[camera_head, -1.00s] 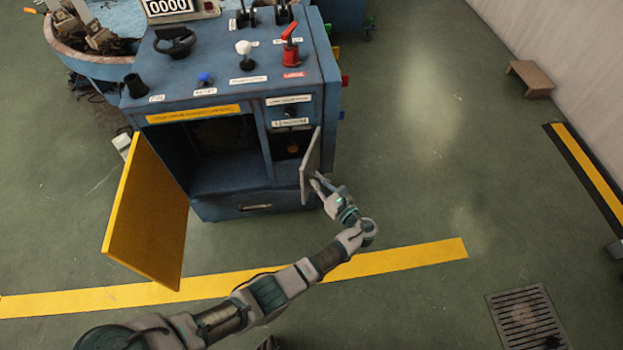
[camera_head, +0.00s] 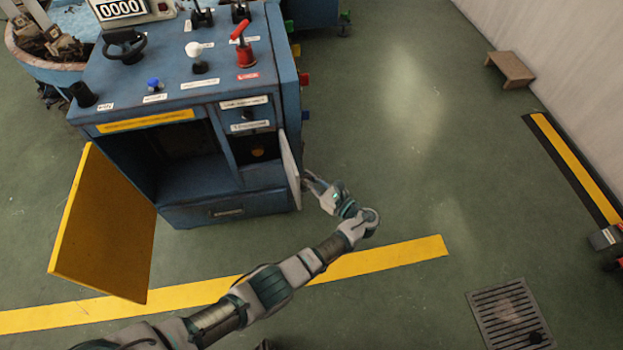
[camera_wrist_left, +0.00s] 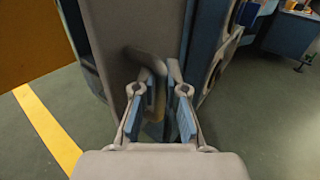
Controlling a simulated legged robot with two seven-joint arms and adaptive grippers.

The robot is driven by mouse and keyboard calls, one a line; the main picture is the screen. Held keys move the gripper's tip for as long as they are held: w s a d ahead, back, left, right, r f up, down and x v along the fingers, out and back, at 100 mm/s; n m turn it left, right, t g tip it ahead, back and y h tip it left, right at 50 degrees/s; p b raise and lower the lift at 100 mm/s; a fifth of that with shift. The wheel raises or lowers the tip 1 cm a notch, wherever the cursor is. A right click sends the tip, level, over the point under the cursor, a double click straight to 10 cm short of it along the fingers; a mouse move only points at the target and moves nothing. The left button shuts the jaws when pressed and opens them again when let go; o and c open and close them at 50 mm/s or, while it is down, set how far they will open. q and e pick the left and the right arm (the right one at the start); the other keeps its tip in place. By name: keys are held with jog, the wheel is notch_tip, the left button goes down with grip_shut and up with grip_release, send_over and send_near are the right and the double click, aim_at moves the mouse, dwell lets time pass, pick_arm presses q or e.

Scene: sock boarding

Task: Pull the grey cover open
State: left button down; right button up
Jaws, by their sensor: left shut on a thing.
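The grey cover (camera_head: 290,172) stands swung out at the right of the blue cabinet's front, seen nearly edge-on in the head view. The dark compartment (camera_head: 259,148) beside it is exposed. In the wrist view the cover (camera_wrist_left: 113,50) fills the upper middle, with a curved handle (camera_wrist_left: 157,90) on its face. My left gripper (camera_head: 308,182) is at the cover's right side. In the wrist view its blue-padded fingers (camera_wrist_left: 157,108) are shut on the handle, which is partly hidden between them. My right gripper is in neither view.
The blue cabinet (camera_head: 240,207) carries levers, knobs and a counter display on top. A yellow door (camera_head: 103,228) stands open at its left.

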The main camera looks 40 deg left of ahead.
pick_arm(q)
jog(key=shift+w+r, duration=0.1)
jog(key=shift+r, duration=0.2)
jog(key=c, duration=1.2)
grip_release()
jog(key=d, duration=0.7)
jog(key=shift+s+d+f, duration=0.2)
jog(key=shift+d+f, duration=0.1)
